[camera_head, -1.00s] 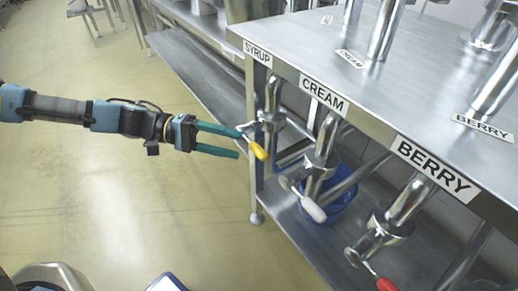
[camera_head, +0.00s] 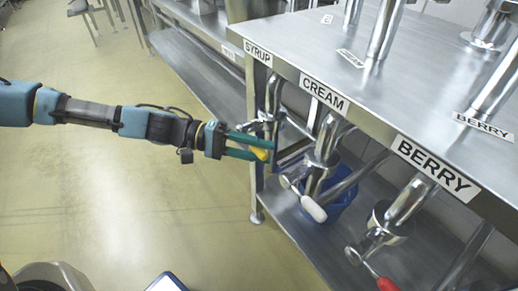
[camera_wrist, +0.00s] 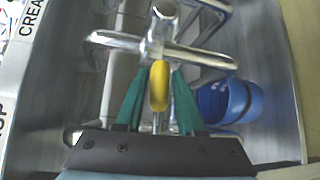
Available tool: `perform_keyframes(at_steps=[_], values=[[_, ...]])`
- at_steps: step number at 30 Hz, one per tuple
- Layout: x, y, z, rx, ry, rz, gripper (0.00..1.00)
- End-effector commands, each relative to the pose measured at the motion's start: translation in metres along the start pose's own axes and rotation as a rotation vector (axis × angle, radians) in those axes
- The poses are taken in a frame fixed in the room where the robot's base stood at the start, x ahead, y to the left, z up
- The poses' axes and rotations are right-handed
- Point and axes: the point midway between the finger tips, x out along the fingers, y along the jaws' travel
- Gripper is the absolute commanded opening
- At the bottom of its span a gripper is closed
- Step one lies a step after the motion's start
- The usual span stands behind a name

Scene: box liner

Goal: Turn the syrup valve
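The syrup valve hangs under the table edge below the SYRUP label (camera_head: 257,53). Its yellow handle (camera_head: 260,154) points down and toward the front. My gripper (camera_head: 268,149) is at this handle, with one green finger above and one below it. In the wrist view, the yellow handle (camera_wrist: 158,88) stands between the two fingers of my gripper (camera_wrist: 160,75), with a narrow gap visible on each side. The fingers are open around the handle. The metal pipe of the valve (camera_wrist: 162,50) lies just beyond the fingertips.
The cream valve's white handle (camera_head: 314,208) and the berry valve's red handle (camera_head: 387,285) are to the right. A blue bucket (camera_head: 345,196) stands on the lower shelf behind the cream valve; it also shows in the wrist view (camera_wrist: 240,100).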

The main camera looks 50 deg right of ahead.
Motion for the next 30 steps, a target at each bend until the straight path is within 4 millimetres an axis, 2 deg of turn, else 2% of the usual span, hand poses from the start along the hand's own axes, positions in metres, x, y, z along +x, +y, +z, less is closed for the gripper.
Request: perform_keyframes(at_steps=[2,9,30], values=[[-0.0002,0.0,-0.0001,0.0,0.0,0.0,0.28],[-0.0002,-0.0001,-0.0001,0.0,0.0,0.0,0.01],[-0.0005,-0.0004,-0.0002,0.0,0.001,-0.001,0.0]])
